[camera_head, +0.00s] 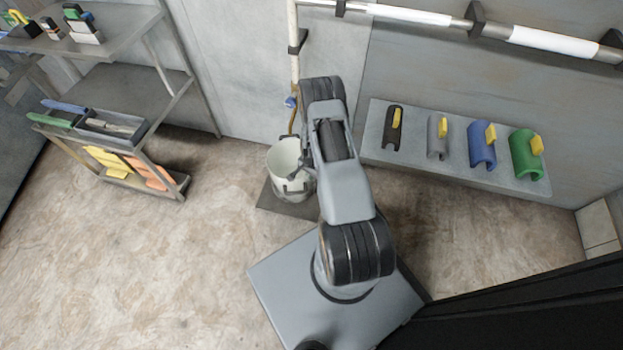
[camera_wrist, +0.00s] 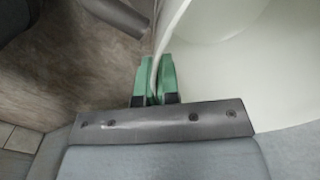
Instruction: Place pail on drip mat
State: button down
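The pale pail (camera_head: 285,160) is upright by the back wall in the head view, partly hidden by my arm. The dark drip mat (camera_head: 288,206) lies on the floor, and the pail's lower end overlaps it. Whether the pail rests on the mat or hangs just above it, I cannot tell. In the wrist view my gripper's green fingers (camera_wrist: 153,62) are close together on either side of the pail's thin rim. The pail's white inside (camera_wrist: 230,70) fills the right side. My gripper is mostly hidden behind my arm in the head view.
A grey cart (camera_head: 165,130) with trays and colored items stands at left. A low shelf (camera_head: 460,176) along the right wall holds several colored pieces. A pipe with a blue valve (camera_head: 291,102) rises behind the pail. Floor (camera_head: 170,260) at left is clear.

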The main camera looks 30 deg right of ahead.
jog(key=shift+w+f+b, duration=0.1)
jog(key=shift+f+b, duration=0.45)
jog(key=shift+f, duration=1.15)
jog(key=shift+f, duration=0.15)
jog(key=c, duration=1.4)
grip_release()
jog(key=shift+o, duration=0.2)
